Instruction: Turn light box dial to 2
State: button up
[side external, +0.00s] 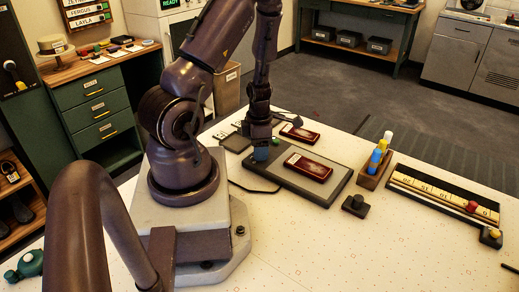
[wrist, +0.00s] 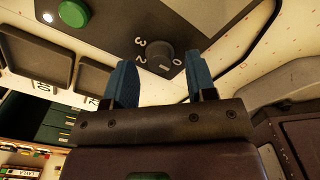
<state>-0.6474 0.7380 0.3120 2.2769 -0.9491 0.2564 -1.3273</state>
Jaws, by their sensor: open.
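The light box (side external: 328,190) is a flat dark slab on the pale table in the side view; its dark panel (wrist: 105,28) fills the top of the wrist view. The round dark dial (wrist: 160,57) sits on that panel with white numerals around it; 3 and 2 are on its left in the picture. I cannot tell its setting. My gripper (side external: 261,153) is over the slab's left corner and hides the dial in the side view. In the wrist view my gripper (wrist: 159,64) is open, its blue fingers on either side of the dial in the picture. Contact cannot be seen.
A green button (wrist: 74,13) and a small white light (wrist: 48,17) are on the same panel. A dark red plate (side external: 308,166) lies on the slab, another (side external: 299,133) behind it. A bottle rack (side external: 375,166), small black block (side external: 355,205) and ruled strip (side external: 440,193) stand to the right.

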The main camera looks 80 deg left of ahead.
jog(key=shift+f, duration=0.45)
jog(key=c, duration=0.9)
